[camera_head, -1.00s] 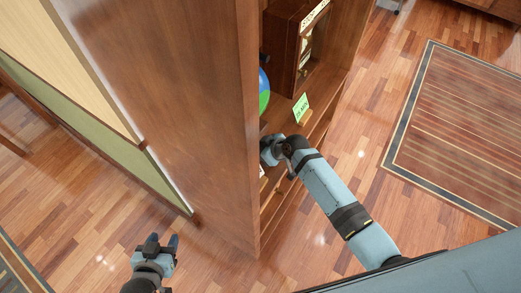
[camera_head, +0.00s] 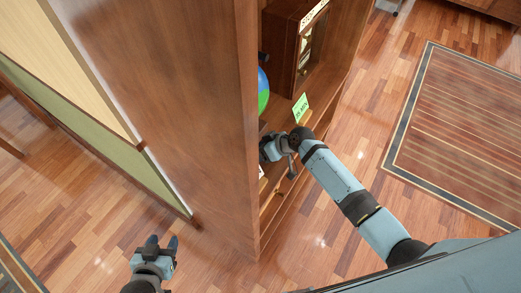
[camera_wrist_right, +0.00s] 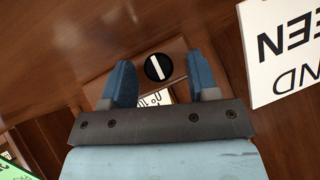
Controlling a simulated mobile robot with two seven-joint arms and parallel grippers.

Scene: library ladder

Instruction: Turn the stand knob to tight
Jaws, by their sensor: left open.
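The stand knob (camera_wrist_right: 158,67) is a round black dial with a white bar, set in a wooden face in the right wrist view. The bar looks near upright there, tilted slightly. My right gripper (camera_wrist_right: 161,76) is open, its blue fingers on either side of the knob with gaps to it. A white label (camera_wrist_right: 152,98) below the knob is partly hidden by the gripper. In the head view the right gripper's fingers and the knob are hidden in the bookcase. My left gripper (camera_head: 163,240) is open and empty over the floor at lower left.
The tall bookcase side panel (camera_head: 170,110) stands between my grippers. The shelf holds a blue-green globe (camera_head: 263,92), a green card (camera_head: 300,108) and a dark wooden clock-like case (camera_head: 288,45). A white sign (camera_wrist_right: 285,50) is close on the right in the wrist view.

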